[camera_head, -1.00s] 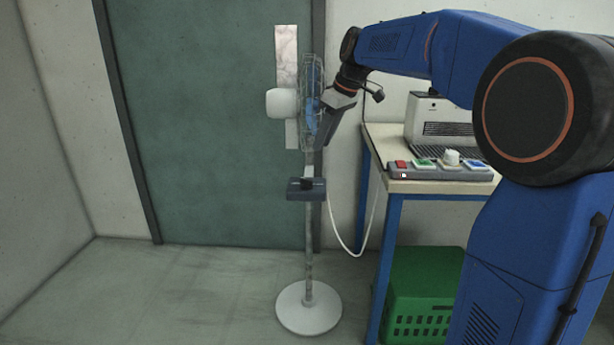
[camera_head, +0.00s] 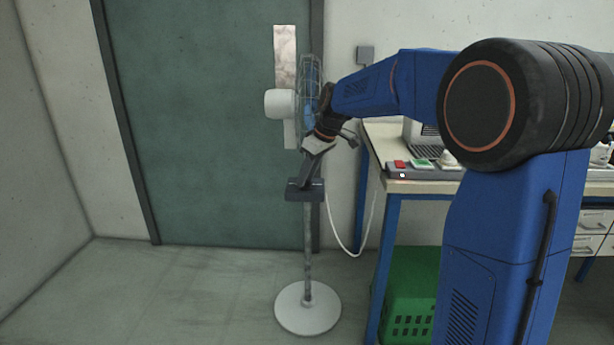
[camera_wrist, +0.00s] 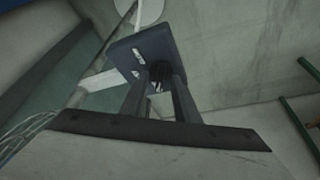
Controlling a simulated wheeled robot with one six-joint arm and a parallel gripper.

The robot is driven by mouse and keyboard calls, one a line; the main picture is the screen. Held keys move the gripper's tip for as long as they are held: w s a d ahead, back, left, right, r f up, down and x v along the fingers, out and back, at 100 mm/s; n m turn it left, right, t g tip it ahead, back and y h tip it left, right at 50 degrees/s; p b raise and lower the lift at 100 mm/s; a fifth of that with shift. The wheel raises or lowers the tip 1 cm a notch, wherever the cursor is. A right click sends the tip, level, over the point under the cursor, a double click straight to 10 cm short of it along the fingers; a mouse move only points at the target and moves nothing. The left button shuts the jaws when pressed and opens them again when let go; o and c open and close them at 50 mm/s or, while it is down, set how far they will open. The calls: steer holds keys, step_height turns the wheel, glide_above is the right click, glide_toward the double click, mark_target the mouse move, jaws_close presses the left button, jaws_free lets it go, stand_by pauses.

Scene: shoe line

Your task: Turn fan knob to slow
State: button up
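The standing fan (camera_head: 280,103) is seen from the side, with its white round base (camera_head: 308,312) on the floor. A dark blue-grey control box (camera_head: 318,191) sits on its pole. In the wrist view, the box (camera_wrist: 122,50) shows pale markings on its face. A dark round knob (camera_wrist: 160,71) stands on that face. My gripper (camera_head: 305,184) is at the box, pointing down at it. In the wrist view, its two fingers (camera_wrist: 163,76) are apart, with the knob between or just beyond their tips. I cannot tell whether they touch it. The knob's setting is unreadable.
A workbench (camera_head: 430,187) with blue legs stands right of the fan. A button panel (camera_head: 397,174) lies on its front edge, and a green crate (camera_head: 410,290) is underneath. A white cable (camera_head: 345,247) hangs between fan and bench. The floor to the left is clear.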

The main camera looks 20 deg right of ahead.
steer(key=shift+c, duration=0.7)
jaws_close()
